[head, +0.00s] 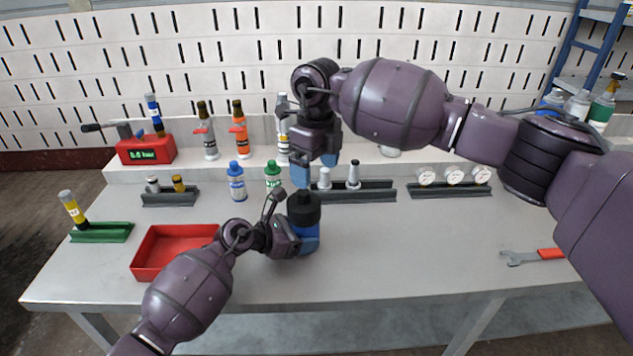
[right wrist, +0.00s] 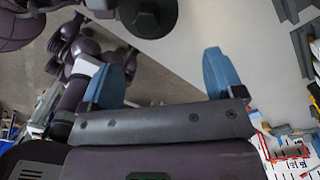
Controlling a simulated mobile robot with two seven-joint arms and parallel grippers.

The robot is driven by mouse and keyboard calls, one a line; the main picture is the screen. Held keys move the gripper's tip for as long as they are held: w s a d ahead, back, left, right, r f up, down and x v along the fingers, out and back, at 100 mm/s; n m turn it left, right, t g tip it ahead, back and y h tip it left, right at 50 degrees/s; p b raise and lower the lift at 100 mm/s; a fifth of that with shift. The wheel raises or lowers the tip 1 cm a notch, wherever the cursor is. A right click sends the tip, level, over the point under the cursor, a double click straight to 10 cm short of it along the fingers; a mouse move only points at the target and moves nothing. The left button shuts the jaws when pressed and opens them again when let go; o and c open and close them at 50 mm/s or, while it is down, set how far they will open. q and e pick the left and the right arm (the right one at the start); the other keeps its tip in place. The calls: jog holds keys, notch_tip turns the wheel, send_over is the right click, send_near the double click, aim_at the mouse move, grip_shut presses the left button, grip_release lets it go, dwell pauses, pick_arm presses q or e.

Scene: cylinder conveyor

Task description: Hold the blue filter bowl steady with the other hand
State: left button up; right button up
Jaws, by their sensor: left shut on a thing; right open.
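The blue filter bowl (head: 308,238) stands upright on the grey bench, with a black round top (head: 304,208) on it. My left gripper (head: 298,241) is shut on the bowl from its left side and hides part of it. My right gripper (head: 316,172) is above the black top, apart from it, with its blue fingers open and empty. In the right wrist view, the open fingers (right wrist: 165,65) show with nothing between them. A black round part that looks like the filter top (right wrist: 148,14) is at the upper edge there.
A red tray (head: 140,262) lies left of my left gripper. Blue (head: 236,183) and green (head: 272,177) bottles stand behind. Racks with white fittings (head: 370,196) and gauges (head: 450,190) are behind right. A wrench (head: 532,257) lies far right. The bench right of the bowl is clear.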

aim_at(305, 192)
jog(key=shift+o, duration=0.9)
jog(key=d, duration=0.1)
jog(key=s+d+y, duration=0.1)
jog(key=d+t+y, duration=0.1)
jog(key=shift+s+d+r+n, duration=0.15)
jog(key=shift+s+d+n, duration=0.1)
jog(key=shift+d+n, duration=0.1)
notch_tip(305, 192, up, 4)
jog(key=a+n+t+y, duration=0.2)
jog(key=x, duration=0.8)
jog(key=s+x, duration=0.1)
jog(key=x, duration=0.2)
jog(key=shift+w+f, duration=0.15)
jog(key=shift+f, duration=0.4)
jog(key=shift+c, duration=0.2)
jog(key=c, duration=1)
jog(key=o, duration=0.8)
jog(key=shift+o, duration=0.2)
jog(key=shift+a, duration=0.1)
jog(key=shift+w, duration=0.1)
